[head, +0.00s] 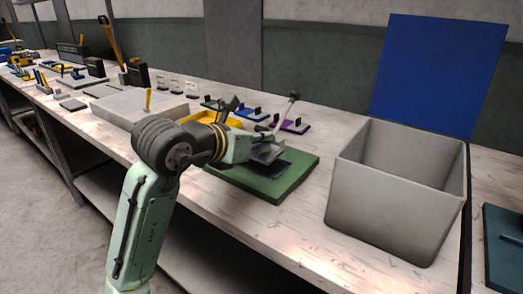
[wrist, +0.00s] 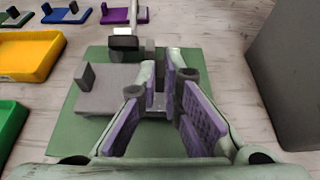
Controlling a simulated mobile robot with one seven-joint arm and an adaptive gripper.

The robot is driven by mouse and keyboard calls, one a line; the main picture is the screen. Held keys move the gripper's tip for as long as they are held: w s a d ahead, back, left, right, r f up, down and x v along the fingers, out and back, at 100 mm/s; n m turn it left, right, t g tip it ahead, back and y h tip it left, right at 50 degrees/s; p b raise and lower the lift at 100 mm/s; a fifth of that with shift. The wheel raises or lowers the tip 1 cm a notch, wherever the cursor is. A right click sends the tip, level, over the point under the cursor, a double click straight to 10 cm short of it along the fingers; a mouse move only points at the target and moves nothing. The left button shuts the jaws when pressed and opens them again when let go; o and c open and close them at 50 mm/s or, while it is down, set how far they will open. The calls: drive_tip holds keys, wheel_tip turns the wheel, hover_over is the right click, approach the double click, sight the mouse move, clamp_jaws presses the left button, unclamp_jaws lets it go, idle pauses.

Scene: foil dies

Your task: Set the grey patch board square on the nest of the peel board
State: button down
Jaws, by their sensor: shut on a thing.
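The green peel board (head: 286,187) lies on the bench and also shows in the wrist view (wrist: 88,135). A dark nest area (head: 290,165) shows on it in the head view. My gripper (head: 262,150) is over the board. In the wrist view its purple-padded fingers (wrist: 160,106) are shut on the grey patch board (wrist: 106,92), a flat plate with an upright tab (wrist: 88,76) at its left side. In the head view the patch board (head: 268,153) looks tilted and partly hidden by my gripper. Whether it touches the peel board I cannot tell.
A large grey bin (head: 385,215) stands to the right. Yellow (head: 222,119) and green (wrist: 8,125) trays lie to the left. Blue (head: 251,114) and purple (head: 292,126) boards with tabs lie behind. A thin pale stalk (head: 287,108) rises behind my gripper.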

sight(258, 155)
drive_tip(key=shift+w+d+f+p, duration=0.15)
drive_tip(key=shift+f+p, duration=0.05)
drive_tip(key=shift+f, duration=0.7)
drive_tip(key=shift+w+d+f+p, duration=0.1)
drive_tip(key=shift+w+f+p, duration=0.1)
drive_tip(key=shift+f, duration=0.65)
drive_tip(key=shift+f, duration=0.1)
drive_tip(key=c, duration=1.8)
unclamp_jaws()
drive_tip(key=shift+o, duration=0.2)
drive_tip(key=b+v, duration=0.2)
drive_tip(key=v, duration=1)
